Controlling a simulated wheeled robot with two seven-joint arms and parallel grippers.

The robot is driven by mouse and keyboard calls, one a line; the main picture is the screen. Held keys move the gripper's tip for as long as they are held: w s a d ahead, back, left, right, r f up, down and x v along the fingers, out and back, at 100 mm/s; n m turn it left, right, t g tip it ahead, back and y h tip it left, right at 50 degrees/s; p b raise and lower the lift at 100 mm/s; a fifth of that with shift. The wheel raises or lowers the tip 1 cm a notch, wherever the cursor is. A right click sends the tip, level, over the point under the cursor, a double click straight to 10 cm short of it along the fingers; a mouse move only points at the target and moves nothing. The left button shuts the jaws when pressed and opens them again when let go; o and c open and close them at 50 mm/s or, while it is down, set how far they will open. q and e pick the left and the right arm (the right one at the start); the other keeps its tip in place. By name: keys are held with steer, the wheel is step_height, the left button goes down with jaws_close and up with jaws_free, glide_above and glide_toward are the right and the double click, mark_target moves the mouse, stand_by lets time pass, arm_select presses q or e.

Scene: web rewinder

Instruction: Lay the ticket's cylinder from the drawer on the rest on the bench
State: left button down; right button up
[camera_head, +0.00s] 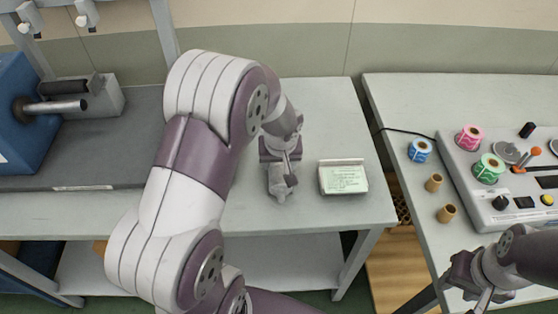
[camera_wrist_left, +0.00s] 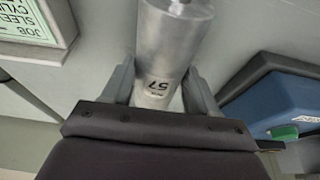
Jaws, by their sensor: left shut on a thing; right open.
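My left gripper (camera_head: 281,186) is over the middle bench, left of the ticket. In the left wrist view it is shut on a silver metal cylinder (camera_wrist_left: 172,45) marked "57", which runs out between the fingers. In the head view the cylinder is mostly hidden by my arm and hand. The ticket (camera_head: 343,178), a pale green card in a light stand, is on the bench; part of it shows in the left wrist view (camera_wrist_left: 30,22). My right gripper (camera_head: 478,290) is open and empty at the lower right. I cannot make out the rest or the drawer.
A blue machine (camera_head: 22,125) with a metal shaft (camera_head: 55,106) stands on the left of the bench (camera_head: 310,115). The right table (camera_head: 400,110) carries label rolls (camera_head: 470,138), brown cores (camera_head: 446,213) and a control panel (camera_head: 500,190). Bare bench surface lies behind the ticket.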

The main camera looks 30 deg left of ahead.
arm_select(q)
steer(key=shift+f, duration=0.15)
steer(key=shift+c, duration=1.1)
jaws_free()
steer(key=shift+s, duration=0.1)
steer(key=p+v, duration=0.1)
steer(key=v, duration=1.2)
steer(key=s+d+m+g+h+p, duration=0.1)
steer(key=s+d+m+p, duration=0.5)
steer(key=s, duration=0.4)
steer(key=shift+r+h+p, duration=0.4)
steer(key=shift+p, duration=0.5)
